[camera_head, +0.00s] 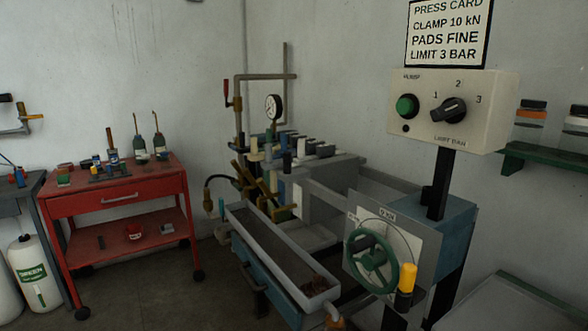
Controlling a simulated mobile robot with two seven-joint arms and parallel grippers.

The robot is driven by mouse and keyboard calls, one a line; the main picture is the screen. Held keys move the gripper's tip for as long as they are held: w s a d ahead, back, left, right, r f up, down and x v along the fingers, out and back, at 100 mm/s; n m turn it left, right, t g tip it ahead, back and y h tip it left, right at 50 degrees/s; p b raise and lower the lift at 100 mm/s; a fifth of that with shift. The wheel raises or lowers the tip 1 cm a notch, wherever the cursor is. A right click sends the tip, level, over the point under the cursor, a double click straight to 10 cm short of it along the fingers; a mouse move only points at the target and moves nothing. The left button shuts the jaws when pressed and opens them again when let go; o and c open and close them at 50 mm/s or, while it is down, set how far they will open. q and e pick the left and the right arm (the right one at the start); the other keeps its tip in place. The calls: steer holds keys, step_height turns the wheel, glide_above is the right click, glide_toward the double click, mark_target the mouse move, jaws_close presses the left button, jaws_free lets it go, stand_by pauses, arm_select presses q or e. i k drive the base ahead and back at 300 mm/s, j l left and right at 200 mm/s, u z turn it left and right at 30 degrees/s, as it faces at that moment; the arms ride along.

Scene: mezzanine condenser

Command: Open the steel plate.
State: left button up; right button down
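A filter-press-like machine stands at the centre right. A grey steel-looking plate (424,258) at its near end has a white dial (398,232) and a green handwheel (371,262) with a yellow handle (406,279). I cannot tell for sure that this is the task's steel plate. At the far end is a stack of plates (325,168) with coloured blocks on top. Grey side rails (335,190) run from the stack to the near end, with a gap between. Neither of my grippers is in view.
A control box (455,108) with a green button and a black knob stands above the machine, under a press card (447,32). A long grey trough (275,258) lies in front. A red cart (117,200) stands left. Floor between cart and trough is clear.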

mark_target(339, 174)
steer(key=i+j+z, duration=0.2)
steer(key=z, duration=0.2)
steer(key=i+j+z, duration=0.2)
steer(key=z, duration=0.15)
steer(key=i+j+z, duration=0.1)
steer(key=j+z, duration=0.3)
